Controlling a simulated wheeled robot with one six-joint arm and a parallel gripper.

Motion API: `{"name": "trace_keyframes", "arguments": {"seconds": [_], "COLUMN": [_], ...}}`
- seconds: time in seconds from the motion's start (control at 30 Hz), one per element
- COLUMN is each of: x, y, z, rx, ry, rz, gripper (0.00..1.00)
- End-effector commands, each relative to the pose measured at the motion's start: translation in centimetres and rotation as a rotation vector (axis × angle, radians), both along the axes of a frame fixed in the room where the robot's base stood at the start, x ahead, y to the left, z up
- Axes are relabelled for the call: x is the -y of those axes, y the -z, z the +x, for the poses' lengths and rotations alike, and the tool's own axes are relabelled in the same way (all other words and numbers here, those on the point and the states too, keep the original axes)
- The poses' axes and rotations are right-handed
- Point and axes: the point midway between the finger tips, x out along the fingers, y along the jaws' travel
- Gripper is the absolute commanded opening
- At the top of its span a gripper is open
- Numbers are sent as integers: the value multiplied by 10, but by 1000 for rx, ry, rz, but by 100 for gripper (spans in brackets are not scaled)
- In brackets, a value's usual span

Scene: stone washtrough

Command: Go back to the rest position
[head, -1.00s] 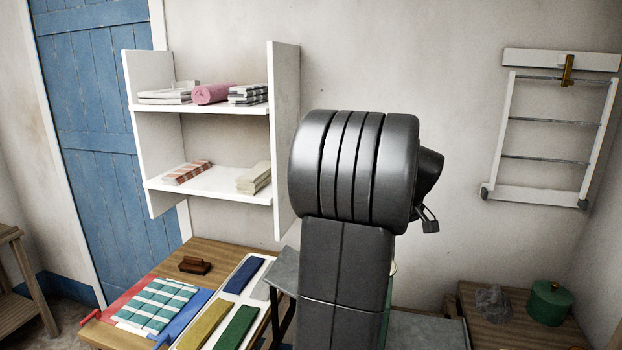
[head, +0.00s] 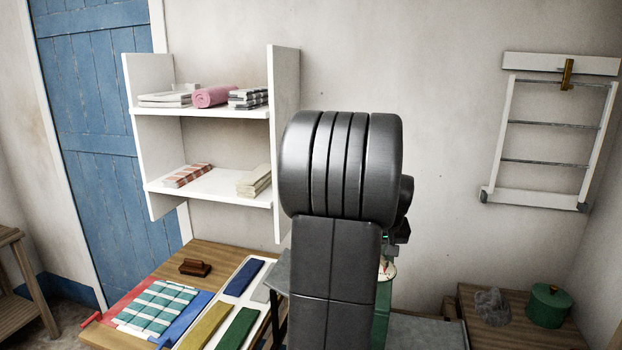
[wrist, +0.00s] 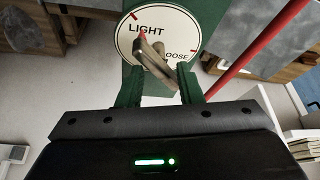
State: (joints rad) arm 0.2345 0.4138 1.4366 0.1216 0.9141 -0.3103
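Just beyond the fingertips is a round white dial (wrist: 125,43) reading "LIGHT" and what looks like "LOOSE". A greyish lever (wrist: 158,56) with a red tip lies across the dial; I cannot tell whether the fingers touch it. The dial is on a green stand (wrist: 192,12). In the head view my arm stands upright in the middle and hides most of the gripper; the green stand (head: 382,318) shows just right of it.
A white shelf unit (head: 284,150) with folded cloths is on the wall. Below it a wooden table (head: 218,256) holds colored cloths and a brown brush. At right, a low wooden box (head: 520,333) bears a green pot (head: 549,305). A red rod (wrist: 255,55) passes right of the gripper.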

Motion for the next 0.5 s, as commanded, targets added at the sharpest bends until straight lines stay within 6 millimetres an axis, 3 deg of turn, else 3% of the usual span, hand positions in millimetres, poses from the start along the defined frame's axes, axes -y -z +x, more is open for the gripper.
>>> {"name": "trace_keyframes", "arguments": {"seconds": [0.5], "x": [-2], "y": [0], "z": [0], "rx": [1], "ry": [243], "rz": [0], "gripper": [33]}}
